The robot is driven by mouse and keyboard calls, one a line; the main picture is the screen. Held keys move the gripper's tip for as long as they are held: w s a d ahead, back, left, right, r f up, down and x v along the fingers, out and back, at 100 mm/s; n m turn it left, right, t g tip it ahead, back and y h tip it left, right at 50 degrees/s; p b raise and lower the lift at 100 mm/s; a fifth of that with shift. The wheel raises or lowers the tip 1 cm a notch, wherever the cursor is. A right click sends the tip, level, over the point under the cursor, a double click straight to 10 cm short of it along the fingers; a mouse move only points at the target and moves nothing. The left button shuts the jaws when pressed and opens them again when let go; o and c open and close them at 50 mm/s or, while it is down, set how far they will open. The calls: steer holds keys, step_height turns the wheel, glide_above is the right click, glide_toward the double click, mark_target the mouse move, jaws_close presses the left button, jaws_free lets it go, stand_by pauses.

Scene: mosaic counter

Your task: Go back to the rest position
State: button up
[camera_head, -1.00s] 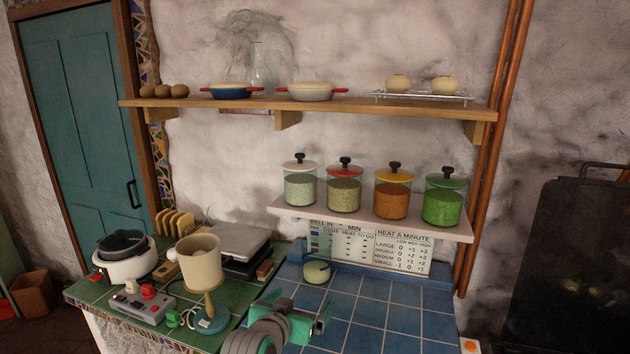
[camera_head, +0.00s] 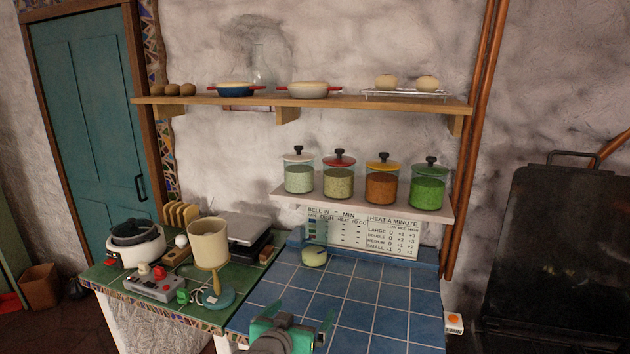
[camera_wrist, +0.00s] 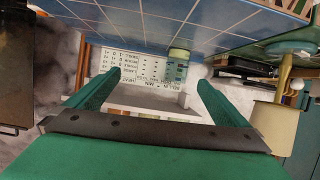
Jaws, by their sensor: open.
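My gripper (camera_head: 302,316) is at the bottom middle of the head view, over the front of the blue tiled counter (camera_head: 370,300). Its two green fingers are spread apart. In the wrist view my gripper (camera_wrist: 159,79) shows nothing between its fingers. That view is upside down, with the printed chart (camera_wrist: 132,66) and a small glass jar (camera_wrist: 177,66) beyond the fingertips. In the head view the round pale-green item (camera_head: 314,256) stands at the back of the blue counter, clear of my gripper.
A green-tiled counter at left holds a lamp (camera_head: 209,252), a cooker (camera_head: 135,245) and a control box (camera_head: 155,282). A lower shelf (camera_head: 360,207) carries several lidded jars. A wooden shelf (camera_head: 300,102) hangs above. The middle of the blue counter is clear.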

steer(key=s+d+f+n+t+y, duration=0.1)
steer(key=s+d+f+n+y, duration=0.1)
steer(key=s+f, duration=0.85)
steer(key=s+d+f+n+y, duration=0.1)
steer(key=s+d+f+n, duration=0.15)
steer(key=s+f, duration=0.8)
steer(key=s+a+r+m+t+y, duration=0.1)
steer(key=s+r, duration=0.1)
steer(key=s, duration=2.6)
steer(key=shift+s+a+r, duration=0.15)
steer(key=shift+s+r, duration=0.05)
steer(key=shift+s, duration=0.05)
